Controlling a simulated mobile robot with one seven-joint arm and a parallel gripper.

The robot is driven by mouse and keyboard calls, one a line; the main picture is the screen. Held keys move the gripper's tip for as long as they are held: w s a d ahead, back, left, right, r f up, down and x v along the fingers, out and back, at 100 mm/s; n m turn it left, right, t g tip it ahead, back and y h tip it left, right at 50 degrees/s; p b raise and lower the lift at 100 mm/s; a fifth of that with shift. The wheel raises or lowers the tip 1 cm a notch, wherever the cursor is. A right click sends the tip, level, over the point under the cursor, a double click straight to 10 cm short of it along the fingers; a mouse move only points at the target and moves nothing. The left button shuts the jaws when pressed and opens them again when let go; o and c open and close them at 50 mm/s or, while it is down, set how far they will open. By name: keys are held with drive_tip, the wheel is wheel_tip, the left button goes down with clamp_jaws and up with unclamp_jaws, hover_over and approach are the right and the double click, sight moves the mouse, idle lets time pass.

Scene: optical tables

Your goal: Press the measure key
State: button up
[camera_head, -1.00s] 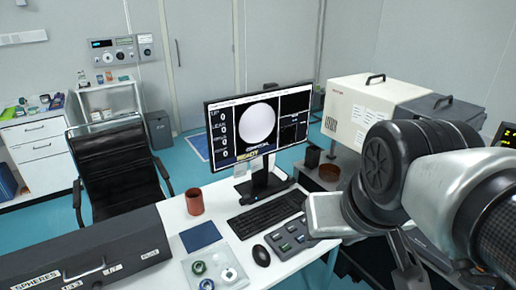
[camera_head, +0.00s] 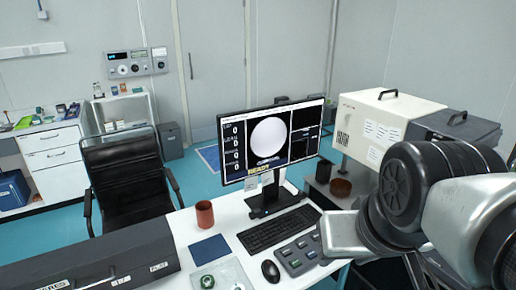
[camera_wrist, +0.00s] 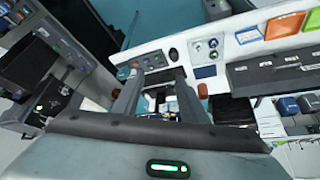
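A dark grey keypad (camera_head: 303,254) with several keys lies on the white desk, right of the mouse and in front of the keyboard, in the head view. Its labels are too small to read, so I cannot tell which key is the measure key. In the wrist view, what looks like the keypad (camera_wrist: 152,62) lies beyond the fingertips. My gripper (camera_wrist: 155,80) is open and empty, its two fingers apart. In the head view my arm fills the right side, and the fingers are largely cut off or hidden. The gripper is apart from the keypad.
The monitor (camera_head: 271,142) shows a pale disc and the word READY. The keyboard (camera_head: 278,228), mouse (camera_head: 271,271), red cup (camera_head: 205,214) and dark blue square (camera_head: 209,250) are on the desk. A white and grey instrument box (camera_head: 384,125) stands behind my arm.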

clamp_jaws()
idle(1.5)
